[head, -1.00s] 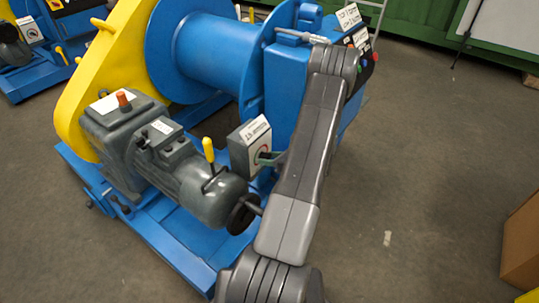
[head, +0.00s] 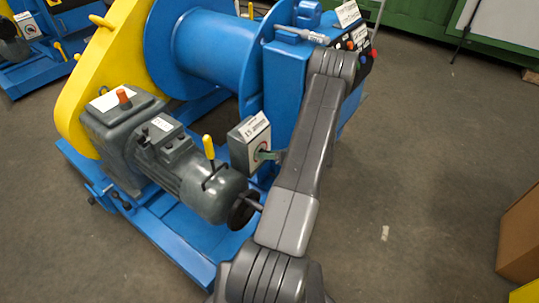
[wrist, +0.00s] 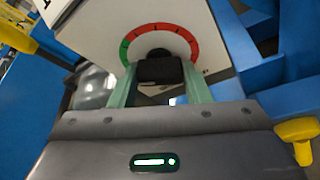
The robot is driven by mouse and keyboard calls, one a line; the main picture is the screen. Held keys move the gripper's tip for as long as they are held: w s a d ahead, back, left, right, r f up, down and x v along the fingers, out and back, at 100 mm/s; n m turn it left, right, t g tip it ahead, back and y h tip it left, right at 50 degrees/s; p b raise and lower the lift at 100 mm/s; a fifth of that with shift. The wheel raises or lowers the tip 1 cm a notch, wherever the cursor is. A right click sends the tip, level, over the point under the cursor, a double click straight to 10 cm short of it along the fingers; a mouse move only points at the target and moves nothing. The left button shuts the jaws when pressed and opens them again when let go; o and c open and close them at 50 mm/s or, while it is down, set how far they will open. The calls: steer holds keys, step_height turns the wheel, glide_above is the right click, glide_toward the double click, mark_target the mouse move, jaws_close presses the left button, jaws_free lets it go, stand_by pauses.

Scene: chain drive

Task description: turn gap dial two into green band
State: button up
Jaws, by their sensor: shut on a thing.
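The gap dial is on a grey box (head: 240,151) beside the blue drum stand in the head view. In the wrist view its white face (wrist: 105,30) carries an arc with a short green band (wrist: 125,50) at the left and a longer red part (wrist: 184,35) over the top and right. The black knob (wrist: 160,72) sits below the arc. My gripper (wrist: 160,82) has its two pale green fingers on either side of the knob and is shut on it. It also shows in the head view (head: 270,155). The knob's pointer cannot be made out.
A grey motor (head: 190,180) with a yellow lever (head: 209,147) and a dark handwheel (head: 244,210) stands left of my arm. The blue drum (head: 215,50) is behind. A cardboard box (head: 520,235) stands at far right, with open floor between.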

steer(key=o, duration=1)
steer(key=shift+d, duration=0.1)
steer(key=p+v, duration=0.1)
steer(key=v, duration=1.2)
steer(key=shift+s+d+r+p, duration=0.15)
steer(key=shift+s+d+p, duration=0.1)
steer(key=shift+d+p, duration=0.05)
steer(key=shift+a, duration=0.1)
steer(key=b+x, duration=0.1)
steer(key=x, duration=1.2)
steer(key=shift+w+a+b, duration=0.25)
steer(key=shift+a+b, duration=0.05)
